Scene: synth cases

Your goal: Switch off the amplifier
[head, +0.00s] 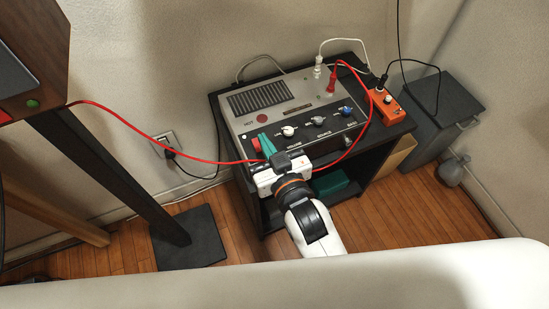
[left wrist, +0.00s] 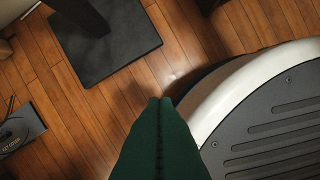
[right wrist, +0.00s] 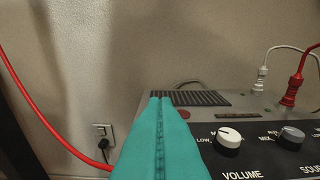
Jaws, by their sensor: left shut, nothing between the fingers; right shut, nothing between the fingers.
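The amplifier (head: 292,88) is a grey box with a black front panel, standing on a black shelf unit. Its panel has several knobs, including a white volume knob (head: 289,131), also in the right wrist view (right wrist: 229,138). A red switch-like part (head: 256,146) sits at the panel's left end, partly hidden by my right gripper (head: 263,136). That gripper's teal fingers are shut and empty, right beside the red part; I cannot tell if they touch. The right wrist view does not show the red part. My left gripper (left wrist: 160,101) is shut and empty above the floor, outside the head view.
A red cable (head: 130,113) runs from the speaker (head: 32,50) past my right gripper to the amplifier's top. An orange power strip (head: 390,117) with plugs lies right of the amplifier. A grey bin (head: 452,95) stands farther right. A dark stand base (head: 187,240) is on the floor.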

